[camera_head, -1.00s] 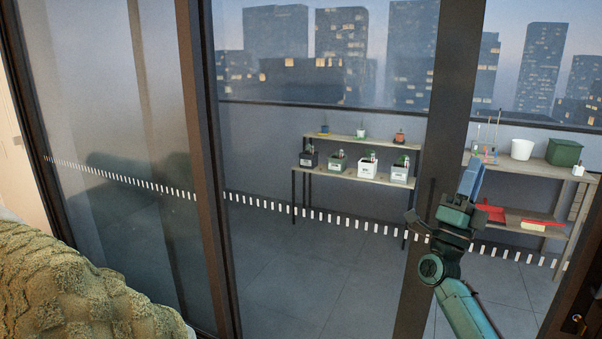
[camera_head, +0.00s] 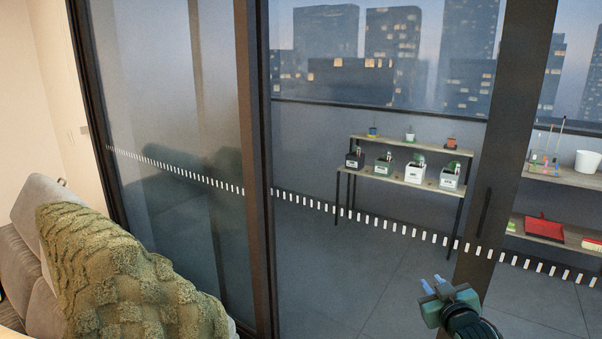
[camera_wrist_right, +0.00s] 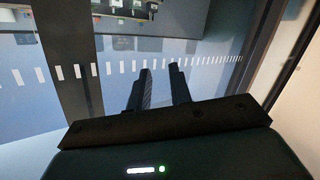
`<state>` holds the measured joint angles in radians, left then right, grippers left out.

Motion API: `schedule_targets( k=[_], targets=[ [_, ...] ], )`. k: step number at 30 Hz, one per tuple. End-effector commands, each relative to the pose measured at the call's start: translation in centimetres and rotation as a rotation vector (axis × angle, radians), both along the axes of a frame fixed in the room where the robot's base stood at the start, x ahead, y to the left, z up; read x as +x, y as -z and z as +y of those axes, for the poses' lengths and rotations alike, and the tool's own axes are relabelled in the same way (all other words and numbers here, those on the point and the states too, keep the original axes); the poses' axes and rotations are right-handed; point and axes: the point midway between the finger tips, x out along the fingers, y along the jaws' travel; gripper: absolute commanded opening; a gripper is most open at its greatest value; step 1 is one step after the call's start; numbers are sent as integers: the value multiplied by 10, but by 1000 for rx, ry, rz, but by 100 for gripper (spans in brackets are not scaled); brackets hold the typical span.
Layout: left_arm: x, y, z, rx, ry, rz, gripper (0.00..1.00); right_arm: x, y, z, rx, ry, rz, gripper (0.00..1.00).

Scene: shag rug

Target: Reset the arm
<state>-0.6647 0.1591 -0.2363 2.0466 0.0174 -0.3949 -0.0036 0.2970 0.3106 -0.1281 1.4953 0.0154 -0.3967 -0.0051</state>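My right gripper (camera_head: 431,285) shows at the lower right of the head view, in front of the glass door. Its two fingertips are apart with nothing between them. In the right wrist view its two dark fingers (camera_wrist_right: 160,85) also stand apart and empty, pointing toward the glass. My left gripper is not in view. Most of the right arm is hidden below the frame.
A sliding glass door with a dark frame (camera_head: 500,140) stands close ahead. Behind it are a plant shelf (camera_head: 400,180) and a second shelf (camera_head: 560,177) with a white pot. A sofa with a green shag throw (camera_head: 110,270) is at lower left.

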Motion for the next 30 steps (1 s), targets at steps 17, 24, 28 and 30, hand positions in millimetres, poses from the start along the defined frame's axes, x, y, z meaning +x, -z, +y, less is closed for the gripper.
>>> schedule_targets(
  k=[17, 24, 28, 30],
  targets=[
    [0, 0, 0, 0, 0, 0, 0, -295, 163, 146, 243, -176, 396, 21],
    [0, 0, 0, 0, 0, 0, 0, -336, 163, 160, 289, -180, 446, 21],
    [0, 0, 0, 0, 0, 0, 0, -337, 164, 160, 290, -179, 447, 21],
    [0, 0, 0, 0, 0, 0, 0, -337, 164, 160, 290, -179, 447, 21]
  ],
)
